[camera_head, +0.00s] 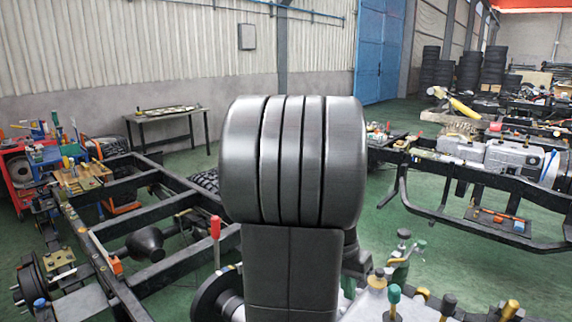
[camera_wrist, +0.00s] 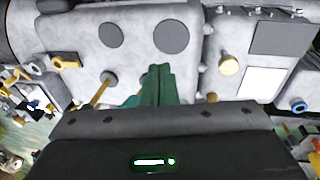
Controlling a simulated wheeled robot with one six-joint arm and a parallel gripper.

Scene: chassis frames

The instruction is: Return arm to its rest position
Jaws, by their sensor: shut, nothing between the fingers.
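My arm (camera_head: 293,160) stands upright in the middle of the head view, its big grey rounded joint hiding what lies behind it. My gripper does not show in the head view. In the wrist view my gripper (camera_wrist: 160,72) has its fingers together at the centre, with nothing seen between them. They appear over a pale grey machine surface (camera_wrist: 85,60) with round and square dark patches. I cannot tell whether the fingertips touch it.
Dark chassis frames stand at left (camera_head: 130,280) and right (camera_head: 420,205) on green floor. Knobs and fittings (camera_head: 391,298) crowd the lower right near my arm. A small table (camera_head: 168,115) stands by the back wall. Tyre stacks (camera_head: 468,72) stand far right. In the wrist view, a brass knob (camera_wrist: 229,64) sits right of my gripper.

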